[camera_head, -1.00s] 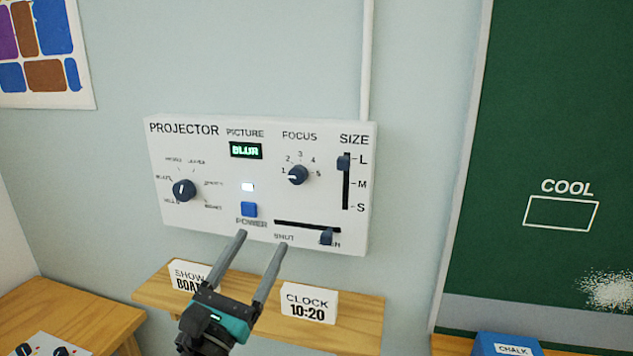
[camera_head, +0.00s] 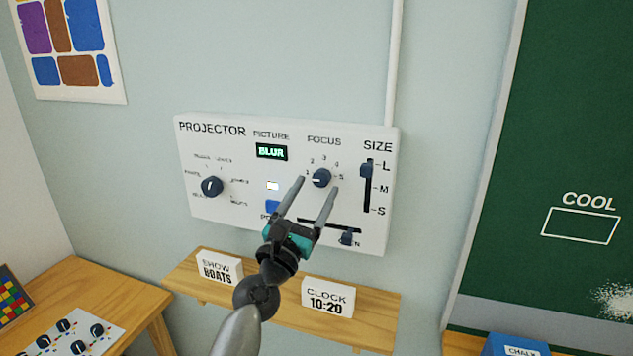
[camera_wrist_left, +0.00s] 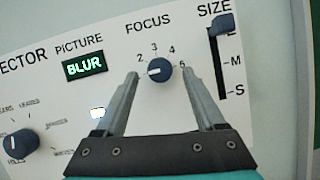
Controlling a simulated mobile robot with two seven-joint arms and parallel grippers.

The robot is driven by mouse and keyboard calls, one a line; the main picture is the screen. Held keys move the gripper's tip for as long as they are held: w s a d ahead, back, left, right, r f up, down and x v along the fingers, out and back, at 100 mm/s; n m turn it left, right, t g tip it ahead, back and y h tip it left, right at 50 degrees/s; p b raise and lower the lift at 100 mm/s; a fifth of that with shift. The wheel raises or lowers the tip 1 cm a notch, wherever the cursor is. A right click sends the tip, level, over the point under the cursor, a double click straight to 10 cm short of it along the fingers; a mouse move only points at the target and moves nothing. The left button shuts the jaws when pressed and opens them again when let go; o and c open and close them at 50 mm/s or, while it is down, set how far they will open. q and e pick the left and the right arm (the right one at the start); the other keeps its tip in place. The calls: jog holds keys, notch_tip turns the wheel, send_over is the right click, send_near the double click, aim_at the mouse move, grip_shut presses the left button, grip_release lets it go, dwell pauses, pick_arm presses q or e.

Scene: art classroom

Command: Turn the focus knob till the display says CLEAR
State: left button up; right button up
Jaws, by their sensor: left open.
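The white projector panel (camera_head: 235,208) is on the wall. Its picture display (camera_head: 271,152) reads BLUR, also in the left wrist view (camera_wrist_left: 85,65). The dark blue focus knob (camera_head: 321,178) sits under the word FOCUS, inside a dial numbered 1 to 5. Its white mark points left, towards 1. My left gripper (camera_head: 317,186) is open, with its fingertips just below and to either side of the knob in the head view. In the left wrist view the knob (camera_wrist_left: 159,71) appears between the two fingertips; I cannot tell whether they touch it. My right gripper is not in view.
Close by on the panel are the size slider (camera_head: 366,171), another knob (camera_head: 211,187), the blue power button (camera_head: 271,206) and a lower slider (camera_head: 347,238). A wooden shelf (camera_head: 250,306) below holds the SHOW BOATS (camera_head: 220,268) and CLOCK 10:20 (camera_head: 328,298) cards.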

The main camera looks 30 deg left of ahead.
pick_arm(q)
jog(key=shift+x, duration=0.8)
grip_shut()
